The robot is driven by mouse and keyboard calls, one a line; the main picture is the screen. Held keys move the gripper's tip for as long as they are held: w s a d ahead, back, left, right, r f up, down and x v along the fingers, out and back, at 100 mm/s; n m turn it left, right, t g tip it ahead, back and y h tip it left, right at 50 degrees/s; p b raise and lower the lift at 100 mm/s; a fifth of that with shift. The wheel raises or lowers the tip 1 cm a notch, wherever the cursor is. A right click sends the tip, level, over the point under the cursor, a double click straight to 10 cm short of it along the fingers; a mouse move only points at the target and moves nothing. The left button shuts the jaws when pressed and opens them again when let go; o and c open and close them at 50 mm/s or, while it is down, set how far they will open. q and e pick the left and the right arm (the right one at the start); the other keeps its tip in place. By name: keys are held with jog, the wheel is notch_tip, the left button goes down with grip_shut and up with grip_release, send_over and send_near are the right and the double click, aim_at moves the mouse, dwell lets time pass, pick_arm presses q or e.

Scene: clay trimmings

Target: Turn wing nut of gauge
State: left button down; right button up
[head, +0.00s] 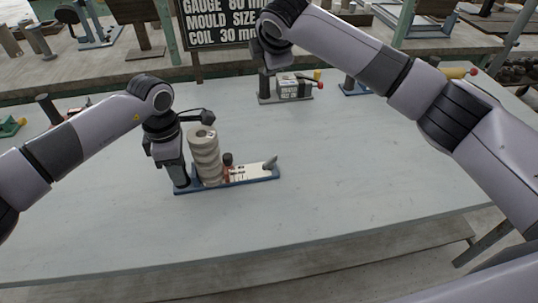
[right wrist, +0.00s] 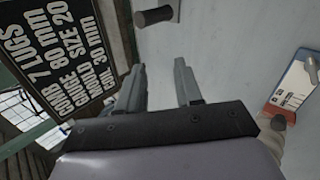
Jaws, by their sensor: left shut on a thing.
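The gauge lies on the table, with a blue base (head: 238,184), a white scale plate (head: 250,173) and a red slider with a dark knob. A grey wing nut (head: 270,162) stands at its right end. A stack of beige clay rings (head: 204,150) stands upright by the left part of the base. My left gripper (head: 182,187) points down and is shut on the gauge's left end; its fingertips are partly hidden. My right gripper (right wrist: 160,80) is open with nothing between its fingers in the right wrist view; in the head view it is above the table's back, away from the wing nut.
A dark sign (head: 222,20) stands behind the table (head: 380,190). A grey device with a red knob (head: 295,87) sits near the back edge. In the right wrist view, a blue-and-white piece (right wrist: 297,75) shows at right. The table's front and right are clear.

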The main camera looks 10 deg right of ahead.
jog(key=s+a+f+n+g, duration=0.1)
jog(key=s+f+n+g, duration=0.1)
jog(key=s+f+g, duration=0.3)
jog(key=n+g, duration=0.3)
jog(key=n, duration=0.1)
send_near(269, 160)
notch_tip(269, 160, down, 9)
jog(key=shift+w+r, duration=0.1)
grip_shut()
